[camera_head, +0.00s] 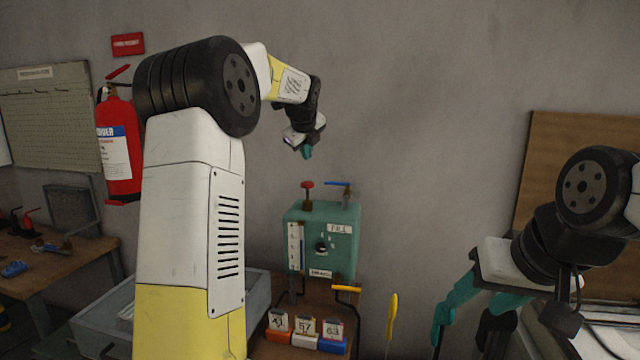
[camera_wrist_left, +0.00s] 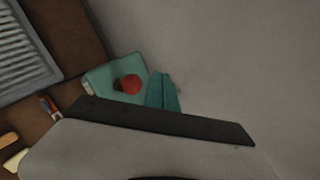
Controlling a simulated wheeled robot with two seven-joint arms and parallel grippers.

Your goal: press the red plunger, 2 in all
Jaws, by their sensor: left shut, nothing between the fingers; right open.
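The red plunger (camera_head: 307,187) stands upright on top of the green box (camera_head: 343,243), at its left side. In the left wrist view the red plunger (camera_wrist_left: 131,84) shows as a round red knob on the box top (camera_wrist_left: 100,80). My left gripper (camera_head: 307,153) is shut and empty, above the plunger and apart from it; its teal fingertips (camera_wrist_left: 163,92) show beside the knob in the wrist view. My right gripper (camera_head: 440,325) is open and empty at the lower right, well away from the box.
A blue-handled valve (camera_head: 339,184) stands on the box, right of the plunger. Numbered blocks (camera_head: 305,341) sit in front of the box, with a yellow-handled crank (camera_head: 347,289) nearby. A grey tray (camera_head: 257,292) lies left. The wall stands behind; a fire extinguisher (camera_head: 118,150) hangs at left.

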